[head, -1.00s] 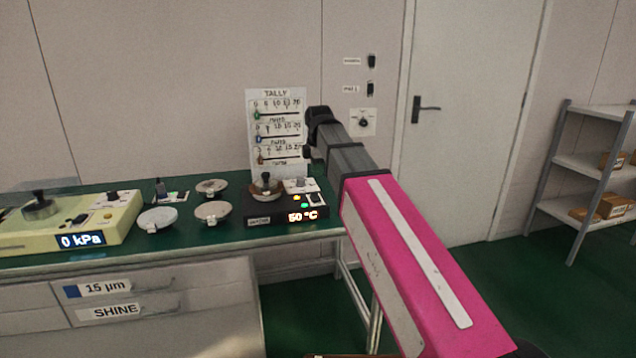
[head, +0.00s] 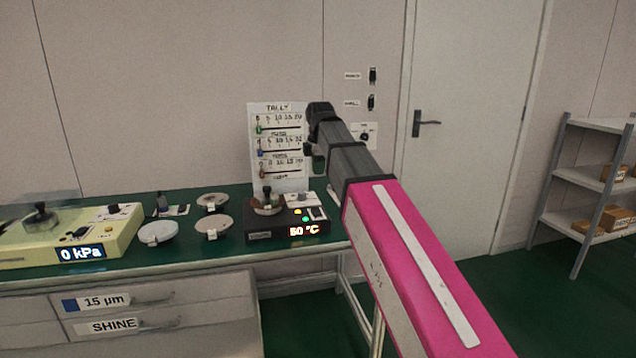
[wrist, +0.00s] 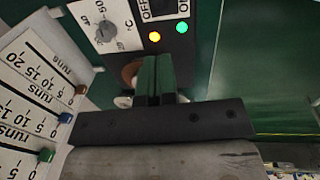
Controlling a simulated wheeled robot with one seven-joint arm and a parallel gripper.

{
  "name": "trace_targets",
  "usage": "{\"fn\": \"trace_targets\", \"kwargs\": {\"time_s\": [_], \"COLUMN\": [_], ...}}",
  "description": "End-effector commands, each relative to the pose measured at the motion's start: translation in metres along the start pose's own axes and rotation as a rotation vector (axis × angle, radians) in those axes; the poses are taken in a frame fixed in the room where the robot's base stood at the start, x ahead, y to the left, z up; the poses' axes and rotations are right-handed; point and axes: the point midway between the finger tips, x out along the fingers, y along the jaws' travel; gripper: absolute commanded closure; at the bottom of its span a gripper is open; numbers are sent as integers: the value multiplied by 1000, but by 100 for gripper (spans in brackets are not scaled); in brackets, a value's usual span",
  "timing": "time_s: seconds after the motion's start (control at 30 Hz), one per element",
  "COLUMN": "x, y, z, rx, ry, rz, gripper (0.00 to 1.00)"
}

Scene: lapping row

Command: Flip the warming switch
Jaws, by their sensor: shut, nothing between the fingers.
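The warming unit is a black box (head: 262,236) on the green bench, with a lit 50 °C display (head: 303,231). Its switch (head: 318,213) sits on the top right, small and pale in the head view. In the wrist view a dark switch (wrist: 184,8) shows at the top edge, partly cut off, beside an OFF label. A yellow light (wrist: 155,36) and a green light (wrist: 181,27) are lit near it. My gripper (head: 318,168) is shut and empty above the box. In the wrist view its green fingertips (wrist: 156,60) lie below the lights, apart from the switch.
A dial (wrist: 107,30) sits beside the lights. A tally board (head: 277,109) with sliders stands close behind the unit. A round plate with a dark knob (head: 267,203) sits on the unit's left. Several discs and a yellow 0 kPa machine (head: 110,240) stand further left.

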Motion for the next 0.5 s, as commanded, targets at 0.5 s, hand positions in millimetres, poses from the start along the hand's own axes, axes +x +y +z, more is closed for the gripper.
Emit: {"fn": "trace_targets", "kwargs": {"time_s": [0.5], "x": [10], "y": [7], "z": [0], "rx": [0], "ry": [0], "rz": [0], "gripper": [100]}}
